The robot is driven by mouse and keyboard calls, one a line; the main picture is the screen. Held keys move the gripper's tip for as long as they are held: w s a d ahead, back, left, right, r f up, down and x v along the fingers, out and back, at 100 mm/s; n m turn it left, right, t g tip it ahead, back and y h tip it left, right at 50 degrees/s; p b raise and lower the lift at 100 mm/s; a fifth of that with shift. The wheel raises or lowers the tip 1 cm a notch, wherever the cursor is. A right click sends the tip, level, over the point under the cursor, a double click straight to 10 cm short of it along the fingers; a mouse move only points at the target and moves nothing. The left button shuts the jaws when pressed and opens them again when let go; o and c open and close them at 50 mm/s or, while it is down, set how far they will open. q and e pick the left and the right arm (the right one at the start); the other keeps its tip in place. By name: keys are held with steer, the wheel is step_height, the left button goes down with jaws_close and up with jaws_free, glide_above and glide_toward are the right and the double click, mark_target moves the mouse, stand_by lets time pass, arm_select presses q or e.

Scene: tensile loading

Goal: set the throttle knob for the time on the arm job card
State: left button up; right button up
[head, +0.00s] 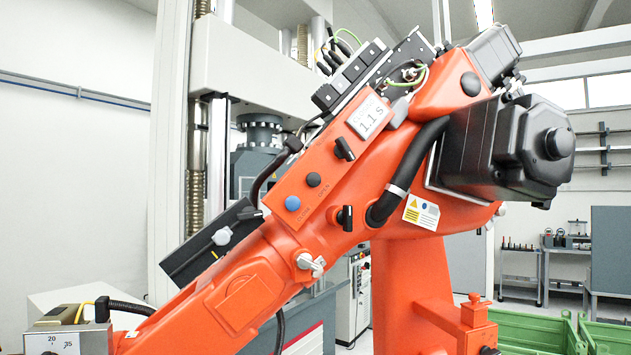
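A large orange industrial arm (330,215) slants across the middle of the head view. A white card (372,117) on it reads "1.1 S", with a faint smaller line above. Below the card is an upper black knob (345,148), with a lower black knob (346,217) further down. Which one is the throttle knob, I cannot tell. A blue button (293,203) and a black button (314,180) lie between, near small OPEN and CLOSE lettering. Neither of my grippers is in view.
A grey box (55,338) with a partly cut-off scale reading 20 and 35 is at the lower left. A black motor (515,148) juts out at the upper right. Green crates (540,332) stand at the lower right. Cables cross the orange arm.

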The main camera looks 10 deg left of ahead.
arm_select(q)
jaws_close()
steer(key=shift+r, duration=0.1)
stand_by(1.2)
